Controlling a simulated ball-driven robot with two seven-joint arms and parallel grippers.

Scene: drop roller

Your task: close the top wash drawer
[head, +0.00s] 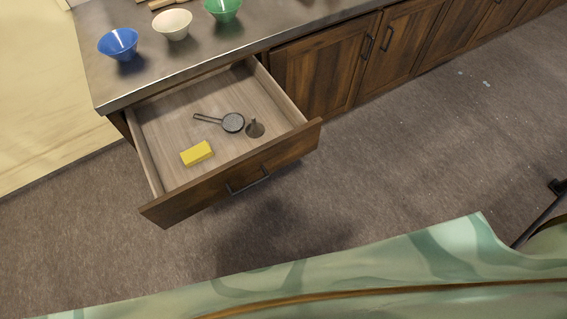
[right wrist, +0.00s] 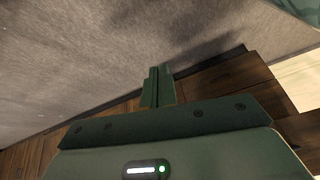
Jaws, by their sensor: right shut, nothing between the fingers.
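The top wash drawer (head: 290,141) stands pulled well out from the dark wooden cabinet in the head view. Its front has a black bar handle (head: 248,182). Inside lie a small dark pan (head: 232,122), a yellow block (head: 196,153) and a small dark funnel-like piece (head: 255,129). My right gripper (right wrist: 160,74) is shut and empty in the right wrist view. Dark wood (right wrist: 225,82) shows behind and to the right of its fingers; I cannot tell whether they touch it. My left gripper is in neither view.
A grey counter (head: 120,88) above the drawer holds a blue bowl (head: 118,44), a white bowl (head: 173,25) and a green bowl (head: 223,8). Shut cabinet doors (head: 320,72) run to the right. The grey floor (head: 400,150) before them is mostly clear.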

